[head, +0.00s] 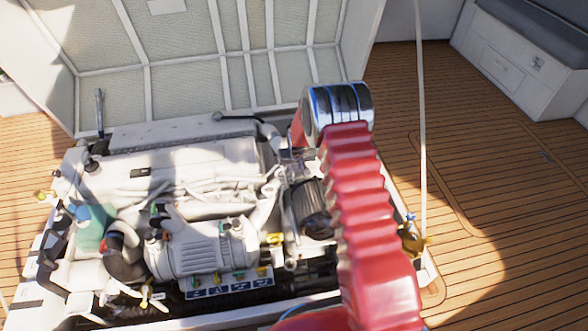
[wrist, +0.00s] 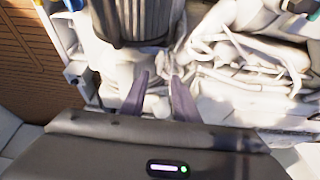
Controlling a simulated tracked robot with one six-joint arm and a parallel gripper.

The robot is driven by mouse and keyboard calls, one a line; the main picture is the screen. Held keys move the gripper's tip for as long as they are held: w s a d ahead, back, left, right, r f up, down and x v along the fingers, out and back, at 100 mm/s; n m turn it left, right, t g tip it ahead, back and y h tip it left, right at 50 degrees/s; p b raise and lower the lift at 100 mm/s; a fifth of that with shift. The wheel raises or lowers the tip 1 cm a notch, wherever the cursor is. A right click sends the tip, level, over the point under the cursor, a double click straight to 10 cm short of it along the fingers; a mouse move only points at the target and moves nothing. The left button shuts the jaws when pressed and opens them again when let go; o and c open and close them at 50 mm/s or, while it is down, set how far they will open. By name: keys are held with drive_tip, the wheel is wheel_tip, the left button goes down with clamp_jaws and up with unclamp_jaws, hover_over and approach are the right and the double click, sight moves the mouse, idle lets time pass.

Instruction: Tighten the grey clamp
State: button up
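My gripper (wrist: 160,77) shows in the wrist view with its two dark fingers apart, pointing into the engine. I see nothing held between them, only pale engine parts behind. The fingertips are just below a dark ribbed cylinder (wrist: 145,20); whether they touch anything is unclear. In the head view the same cylinder (head: 310,208) stands right of the white engine (head: 170,165), and my red arm hides much of that area, with the gripper not clearly visible. I cannot pick out the grey clamp with certainty in either view.
A raised hatch lid (head: 200,60) stands behind the engine. White pipes (wrist: 245,65) crowd the right of the wrist view. A brass valve (head: 412,242) and a pale upright pole (head: 421,120) are at the right. The wooden deck (head: 500,190) beyond is clear.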

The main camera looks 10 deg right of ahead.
drive_tip(key=shift+v, duration=2.7)
drive_tip(key=shift+s, duration=0.15)
drive_tip(key=s+f+g, duration=0.2)
drive_tip(key=s, duration=0.5)
drive_tip(key=s+r+t, duration=0.1)
drive_tip(key=s+r, duration=1.6)
drive_tip(key=r, duration=0.3)
drive_tip(key=s+r+t, duration=0.2)
drive_tip(key=s+r, duration=1.6)
drive_tip(key=r, duration=0.2)
